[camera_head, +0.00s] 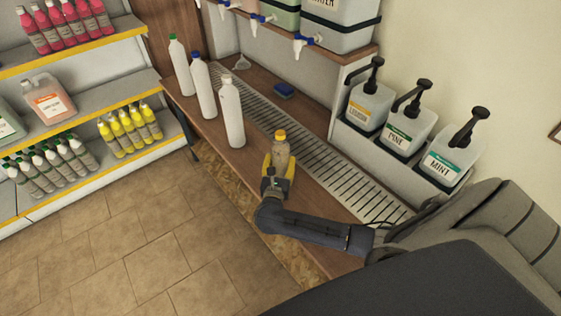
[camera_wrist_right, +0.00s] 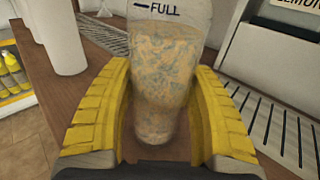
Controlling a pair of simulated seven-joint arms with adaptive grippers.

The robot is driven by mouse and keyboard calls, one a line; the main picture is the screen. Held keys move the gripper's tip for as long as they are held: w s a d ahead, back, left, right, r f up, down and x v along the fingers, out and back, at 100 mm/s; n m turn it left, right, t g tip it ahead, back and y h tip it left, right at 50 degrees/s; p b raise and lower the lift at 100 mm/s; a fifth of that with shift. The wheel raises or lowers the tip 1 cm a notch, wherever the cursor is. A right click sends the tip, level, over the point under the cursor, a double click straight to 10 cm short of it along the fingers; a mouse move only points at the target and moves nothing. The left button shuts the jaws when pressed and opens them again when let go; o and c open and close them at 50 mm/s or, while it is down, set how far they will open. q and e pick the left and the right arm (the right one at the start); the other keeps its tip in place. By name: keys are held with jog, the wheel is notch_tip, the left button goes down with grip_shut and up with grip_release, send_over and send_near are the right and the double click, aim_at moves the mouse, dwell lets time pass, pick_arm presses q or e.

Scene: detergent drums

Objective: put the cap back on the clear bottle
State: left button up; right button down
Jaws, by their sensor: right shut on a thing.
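The clear bottle (camera_head: 280,155) shows at the middle of the head view, upright, with a yellow cap (camera_head: 280,135) at its top. My right gripper (camera_head: 279,168) has its yellow fingers shut around the bottle's lower body. In the right wrist view the bottle (camera_wrist_right: 160,80) stands between the two finger pads, with mottled orange-grey contents and a "FULL" mark; its top is out of that picture. I cannot tell whether its base touches the bench or how firmly the cap sits. My left gripper is not in view.
Three tall white bottles stand left on the wooden bench (camera_head: 252,95), the nearest being the white bottle (camera_head: 231,115). A metal drain grate (camera_head: 325,160) runs behind the clear bottle. A blue sponge (camera_head: 283,90) lies farther back. Several pump containers (camera_head: 408,130) stand right.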

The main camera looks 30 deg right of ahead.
aim_at(279, 168)
dwell(0.3)
jog(key=shift+c, duration=2.3)
grip_release()
jog(key=shift+f, duration=0.15)
jog(key=shift+s+a, duration=0.15)
jog(key=shift+v, duration=1.85)
